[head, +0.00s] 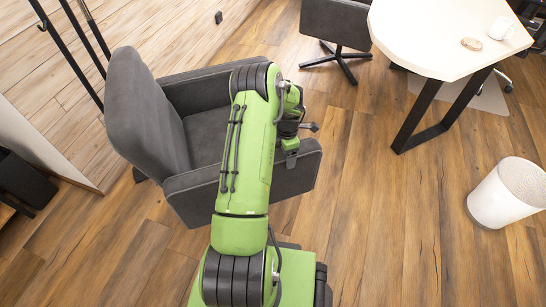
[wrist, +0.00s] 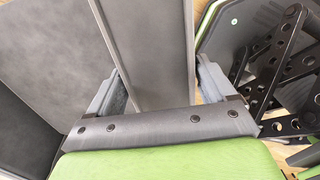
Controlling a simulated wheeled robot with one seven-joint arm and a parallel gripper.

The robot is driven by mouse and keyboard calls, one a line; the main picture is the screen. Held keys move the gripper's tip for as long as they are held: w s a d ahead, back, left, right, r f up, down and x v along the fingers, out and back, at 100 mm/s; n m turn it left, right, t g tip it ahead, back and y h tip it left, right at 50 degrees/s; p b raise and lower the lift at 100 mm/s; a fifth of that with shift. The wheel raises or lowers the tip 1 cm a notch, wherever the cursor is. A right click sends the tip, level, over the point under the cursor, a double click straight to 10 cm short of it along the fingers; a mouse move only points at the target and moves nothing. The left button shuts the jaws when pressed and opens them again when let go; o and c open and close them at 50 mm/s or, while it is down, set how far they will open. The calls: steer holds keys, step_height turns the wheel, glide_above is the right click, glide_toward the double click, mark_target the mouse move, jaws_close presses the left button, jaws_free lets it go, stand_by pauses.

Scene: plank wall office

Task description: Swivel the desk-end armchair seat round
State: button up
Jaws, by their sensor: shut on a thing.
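The dark grey armchair (head: 143,110) stands left of centre in the head view, its backrest to the left and its open front to the right. Its seat cushion (head: 203,132) lies between two padded armrests, partly hidden by my green arm. My gripper (head: 291,150) is at the front part of the near armrest (head: 296,178). In the wrist view, the two fingers of my gripper (wrist: 161,75) straddle the grey armrest panel (wrist: 150,45), one on each side, and are shut on it.
A white-topped desk (head: 435,40) with dark legs stands at upper right, holding a white mug (head: 500,28) and a small round item (head: 471,44). Another grey chair (head: 337,25) is behind. A white bin (head: 508,192) stands right. Floor between is clear. Black poles (head: 72,50) rise behind the backrest.

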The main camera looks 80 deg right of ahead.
steer(key=shift+s+d, duration=0.4)
steer(key=shift+d, duration=0.1)
steer(key=o, duration=1.3)
steer(key=shift+o, duration=0.2)
step_height(320, 180, up, 16)
steer(key=p, duration=0.4)
steer(key=shift+f+p, duration=0.15)
steer(key=shift+p, duration=0.15)
